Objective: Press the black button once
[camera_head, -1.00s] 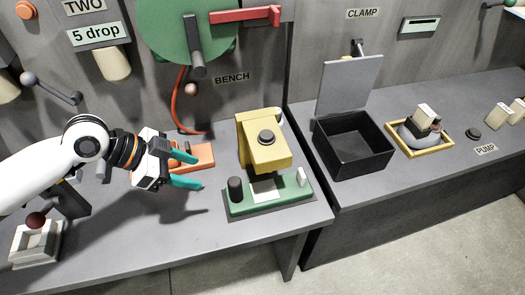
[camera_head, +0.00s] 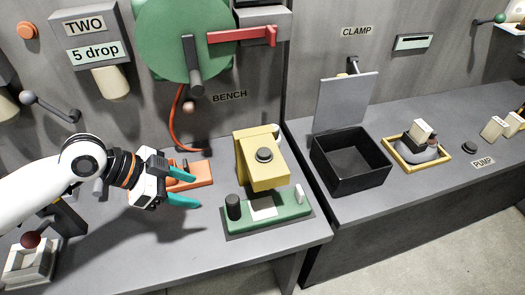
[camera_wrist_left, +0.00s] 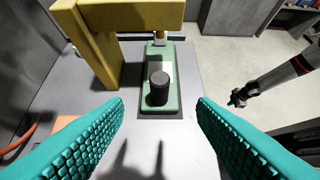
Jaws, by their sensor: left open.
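A black upright cylindrical button (camera_head: 233,206) stands at the left end of a green base (camera_head: 282,220) on the bench. The button also shows in the left wrist view (camera_wrist_left: 159,88), centred beyond the gap between my fingers. A yellow press-like frame (camera_head: 262,172) with a dark round cap (camera_head: 264,154) stands behind the base. My left gripper (camera_head: 194,184) is open and empty, left of the button and apart from it. Its teal fingers frame the gap (camera_wrist_left: 160,104) in the wrist view. A dark arm end (camera_wrist_left: 240,97) at the right there seems to be my right gripper; its jaws are unclear.
An orange block (camera_head: 190,176) lies behind my left gripper. A black open-lidded box (camera_head: 350,165), a yellow tray (camera_head: 418,165) and a dark pump button (camera_head: 469,147) are on the right bench. Bare bench top (camera_head: 180,250) lies in front of my left gripper.

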